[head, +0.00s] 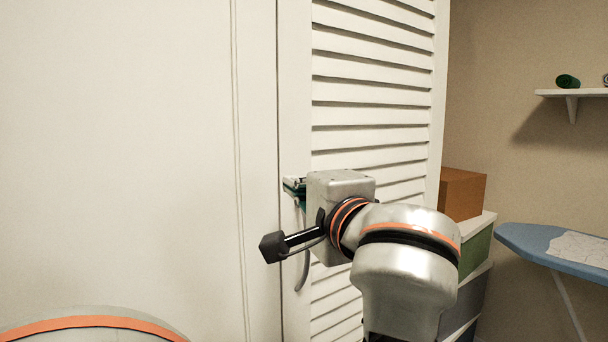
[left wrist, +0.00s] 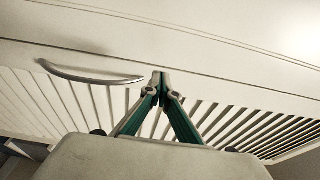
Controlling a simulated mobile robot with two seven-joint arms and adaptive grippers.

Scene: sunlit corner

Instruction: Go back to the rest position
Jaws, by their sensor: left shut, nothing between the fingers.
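My left gripper (head: 293,186) is in front of a white louvred door (head: 372,98), near its left edge, mostly hidden behind my own wrist. In the left wrist view its green fingers (left wrist: 160,78) meet at the tips, shut, with nothing between them. A curved metal door handle (head: 303,272) hangs just below the gripper in the head view. In the left wrist view the handle (left wrist: 88,77) lies left of the fingertips, apart from them. My right gripper is not in view.
A plain white panel (head: 120,140) fills the left. Right of the door stand stacked boxes with a brown box (head: 461,193) on top, a blue ironing board (head: 530,242), and a wall shelf (head: 572,93) holding a green item (head: 567,82).

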